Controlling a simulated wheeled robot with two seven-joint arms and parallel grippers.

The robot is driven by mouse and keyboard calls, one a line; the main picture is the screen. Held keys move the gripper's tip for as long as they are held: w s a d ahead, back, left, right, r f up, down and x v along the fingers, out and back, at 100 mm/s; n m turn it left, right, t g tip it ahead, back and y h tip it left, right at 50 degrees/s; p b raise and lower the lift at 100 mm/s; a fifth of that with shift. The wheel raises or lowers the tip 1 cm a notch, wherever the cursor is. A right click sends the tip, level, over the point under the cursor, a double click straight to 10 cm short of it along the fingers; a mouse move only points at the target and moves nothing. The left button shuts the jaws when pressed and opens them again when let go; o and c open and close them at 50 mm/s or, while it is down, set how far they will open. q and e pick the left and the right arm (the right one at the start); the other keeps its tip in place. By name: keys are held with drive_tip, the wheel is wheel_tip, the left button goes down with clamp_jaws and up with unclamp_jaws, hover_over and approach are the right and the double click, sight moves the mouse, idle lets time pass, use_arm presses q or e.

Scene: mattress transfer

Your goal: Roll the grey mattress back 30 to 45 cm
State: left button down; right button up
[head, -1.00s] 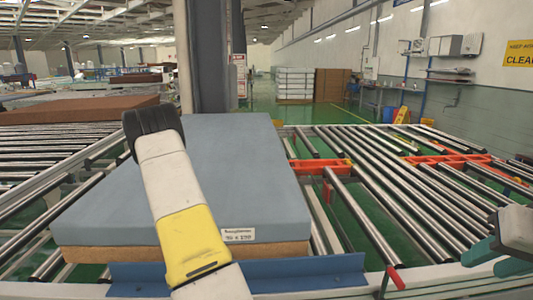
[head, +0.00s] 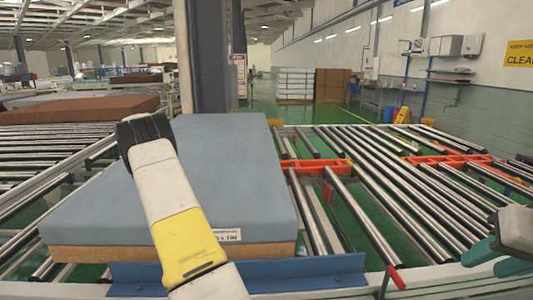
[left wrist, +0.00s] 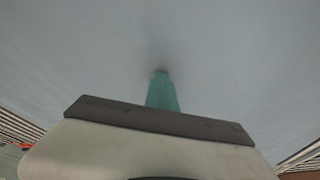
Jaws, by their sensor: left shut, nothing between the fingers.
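The grey mattress (head: 235,175), a blue-grey slab with a tan lower layer and a white label on its front side, lies flat on the rollers left of centre. My left arm reaches over it in the head view, its black wrist hiding the fingers. In the left wrist view my left gripper (left wrist: 161,78) has its teal fingers shut together, empty, the tips at or very near the grey mattress surface (left wrist: 80,60); contact is unclear. My right gripper (head: 492,258) is at the right edge, its teal fingers apart and empty, away from the mattress.
The roller conveyor (head: 395,185) runs right of the mattress with bare rollers and orange brackets (head: 320,167). A blue rail (head: 310,270) runs along the mattress's front. A grey pillar (head: 205,60) stands behind. A brown slab (head: 80,110) lies far left.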

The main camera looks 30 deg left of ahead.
use_arm(q)
drive_tip(key=shift+s+a+f, duration=0.25)
drive_tip(key=shift+s+f, duration=0.2)
drive_tip(key=shift+s, duration=0.05)
drive_tip(key=shift+s+a+r, duration=0.1)
drive_tip(key=shift+s+a, duration=0.45)
drive_tip(key=shift+a, duration=0.35)
drive_tip(key=shift+s+a+r, duration=0.1)
drive_tip(key=shift+s+a, duration=0.45)
drive_tip(key=shift+a, duration=0.35)
drive_tip(key=shift+s+a, duration=0.15)
drive_tip(key=shift+a, duration=0.2)
drive_tip(key=shift+r, duration=0.2)
